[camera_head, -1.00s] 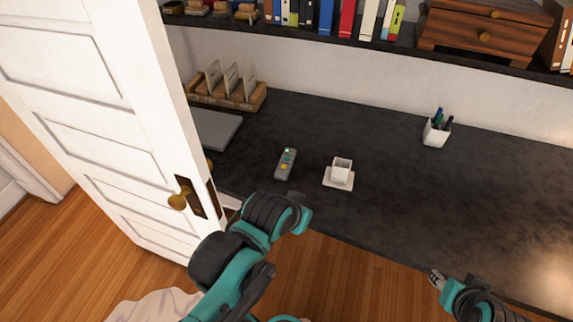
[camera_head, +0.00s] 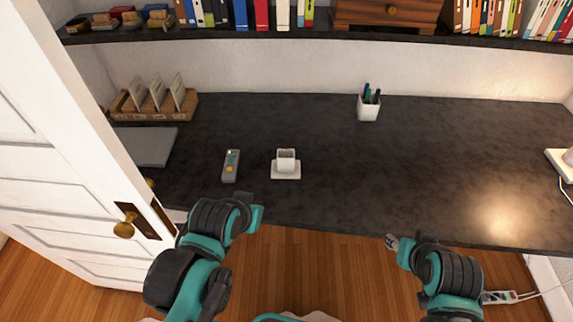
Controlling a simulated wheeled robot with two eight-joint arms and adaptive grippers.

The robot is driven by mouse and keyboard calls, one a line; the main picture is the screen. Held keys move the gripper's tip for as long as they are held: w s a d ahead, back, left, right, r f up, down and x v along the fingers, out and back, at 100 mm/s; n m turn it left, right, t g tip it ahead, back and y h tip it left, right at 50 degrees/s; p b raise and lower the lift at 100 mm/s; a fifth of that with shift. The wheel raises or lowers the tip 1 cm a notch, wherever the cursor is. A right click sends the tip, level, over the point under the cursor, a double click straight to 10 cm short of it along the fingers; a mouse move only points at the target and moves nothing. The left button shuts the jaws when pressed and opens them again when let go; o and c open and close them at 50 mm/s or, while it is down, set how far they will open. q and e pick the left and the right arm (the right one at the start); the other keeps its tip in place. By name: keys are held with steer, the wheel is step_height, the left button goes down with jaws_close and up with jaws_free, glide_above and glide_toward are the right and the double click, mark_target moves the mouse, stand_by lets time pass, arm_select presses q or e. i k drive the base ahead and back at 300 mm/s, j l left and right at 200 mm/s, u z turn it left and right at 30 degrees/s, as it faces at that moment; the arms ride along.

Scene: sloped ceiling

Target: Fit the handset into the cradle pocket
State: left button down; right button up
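The grey handset (camera_head: 231,166), with a small screen and a yellow button, lies on the dark desk at the left. The white cradle (camera_head: 286,170) stands to its right on a flat square base; its upright pocket looks empty. My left gripper (camera_head: 249,199) is at the desk's front edge, just below the handset and apart from it, mostly hidden behind its own wrist. My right gripper (camera_head: 392,242) is at the front edge, well right of the cradle. Neither gripper visibly holds anything. The finger openings are too small or hidden to judge.
A white door (camera_head: 75,150) stands close at left. A grey flat panel (camera_head: 150,146), a wooden card rack (camera_head: 155,104) and a pen cup (camera_head: 368,107) are on the desk (camera_head: 450,160). A shelf of books runs above. The desk's right half is mostly clear.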

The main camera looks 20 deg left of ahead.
mark_target(285, 167)
steer(key=i+l+u, duration=0.15)
steer(key=i+u, duration=0.15)
steer(key=i, duration=0.15)
steer(key=i+l+u, duration=0.3)
steer(key=i, duration=0.15)
steer(key=j, duration=0.1)
